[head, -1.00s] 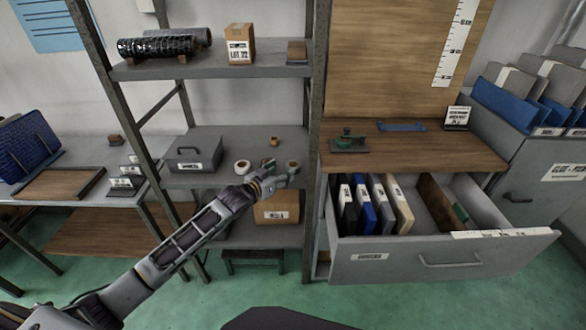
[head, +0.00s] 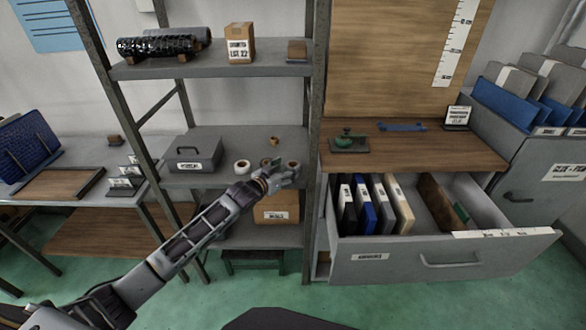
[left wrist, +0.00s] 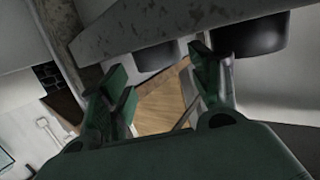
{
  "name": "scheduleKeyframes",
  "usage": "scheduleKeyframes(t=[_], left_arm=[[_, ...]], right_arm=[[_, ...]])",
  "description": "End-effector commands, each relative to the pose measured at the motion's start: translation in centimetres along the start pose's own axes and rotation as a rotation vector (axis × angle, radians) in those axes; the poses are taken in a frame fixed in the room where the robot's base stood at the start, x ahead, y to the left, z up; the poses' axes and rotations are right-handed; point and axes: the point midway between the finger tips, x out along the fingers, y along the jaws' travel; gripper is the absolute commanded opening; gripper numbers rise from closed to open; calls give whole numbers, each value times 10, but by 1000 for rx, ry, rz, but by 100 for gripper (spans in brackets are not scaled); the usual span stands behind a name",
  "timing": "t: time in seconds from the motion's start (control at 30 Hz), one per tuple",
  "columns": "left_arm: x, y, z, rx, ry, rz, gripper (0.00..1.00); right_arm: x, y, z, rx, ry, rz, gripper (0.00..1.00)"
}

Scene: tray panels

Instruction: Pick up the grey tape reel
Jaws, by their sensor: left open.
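In the head view, a pale reel (head: 242,166) lies on the middle shelf, left of my left gripper (head: 287,174). A greyer reel with a brownish centre (head: 293,164) sits at the shelf's right end, partly covered by the gripper. It seems to be the grey tape reel. My left gripper is open and empty at the shelf's front edge, close to that reel; contact cannot be told. In the left wrist view its green fingers (left wrist: 160,75) are apart, with two dark rounded things (left wrist: 250,36) beyond them, too shaded to name. My right gripper is out of view.
The middle shelf (head: 215,143) also carries a grey case (head: 194,154) and a small brown reel (head: 274,141) farther back. A cardboard box (head: 277,209) stands below. The rack post (head: 314,130) is just right of the gripper. An open drawer (head: 440,258) juts out at right.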

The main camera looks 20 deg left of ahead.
Motion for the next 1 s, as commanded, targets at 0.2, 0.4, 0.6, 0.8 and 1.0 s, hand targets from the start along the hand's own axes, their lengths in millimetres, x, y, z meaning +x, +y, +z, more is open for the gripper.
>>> scheduleKeyframes(t=[0.2,0.4,0.6,0.8,1.0], left_arm=[[18,0,1,0,1,0,63],[27,0,0,1,0,-1,63],[28,0,0,1,0,0,63],[28,0,0,1,0,0,63],[28,0,0,1,0,0,54]], right_arm=[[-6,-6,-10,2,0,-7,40],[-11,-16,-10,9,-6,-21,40],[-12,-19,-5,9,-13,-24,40],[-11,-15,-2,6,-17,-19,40],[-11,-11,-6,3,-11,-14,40]])
